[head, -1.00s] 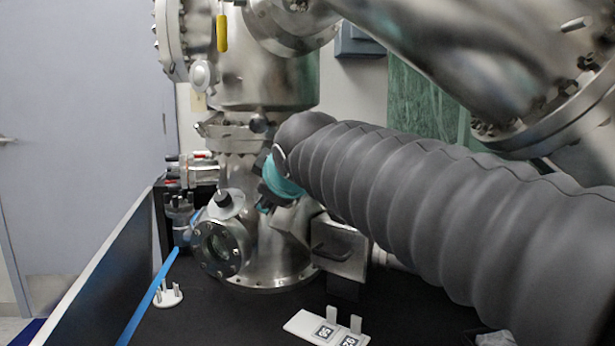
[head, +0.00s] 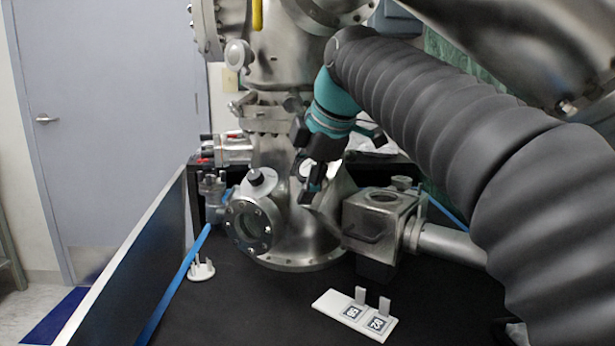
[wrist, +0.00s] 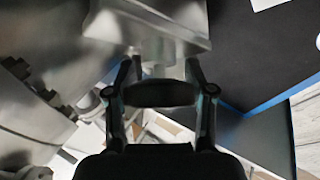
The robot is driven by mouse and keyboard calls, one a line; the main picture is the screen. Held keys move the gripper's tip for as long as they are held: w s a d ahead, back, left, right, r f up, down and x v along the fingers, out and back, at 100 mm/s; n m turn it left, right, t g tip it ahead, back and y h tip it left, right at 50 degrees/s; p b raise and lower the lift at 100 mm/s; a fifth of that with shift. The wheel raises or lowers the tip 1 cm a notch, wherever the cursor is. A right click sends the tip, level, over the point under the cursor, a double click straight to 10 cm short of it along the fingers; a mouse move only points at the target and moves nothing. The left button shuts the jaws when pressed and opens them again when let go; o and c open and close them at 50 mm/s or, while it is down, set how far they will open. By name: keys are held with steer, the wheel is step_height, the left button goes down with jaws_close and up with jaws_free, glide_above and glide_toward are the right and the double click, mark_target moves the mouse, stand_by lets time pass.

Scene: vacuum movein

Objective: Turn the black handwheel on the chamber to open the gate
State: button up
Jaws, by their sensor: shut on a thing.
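The black handwheel (wrist: 160,93) shows in the wrist view as a dark, rounded shape seen edge-on, between my fingers. A pale stem behind it leads to a metal block (wrist: 185,22). My gripper (wrist: 158,70) is shut on the handwheel, one finger on each side. In the head view my gripper (head: 312,188) points down in front of the steel chamber (head: 275,225), right of the round window port (head: 249,227). I cannot clearly make out the handwheel there; my gripper may hide it.
A metal box (head: 380,212) with a dark handle stands right of the chamber. A white plate with markers (head: 352,314) and a small white pronged stand (head: 201,270) lie on the black table (head: 255,310). A low panel (head: 140,265) borders the left side.

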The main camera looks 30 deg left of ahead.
steer(key=shift+s+d+f+n+g+h, duration=0.1)
steer(key=shift+d+f+n+g+h, duration=0.05)
steer(key=shift+n+g+h, duration=0.55)
steer(key=shift+s+d+f+n+g+h, duration=0.1)
steer(key=shift+n+g+h, duration=0.3)
steer(key=shift+n, duration=0.5)
steer(key=o, duration=1)
steer(key=shift+r, duration=0.1)
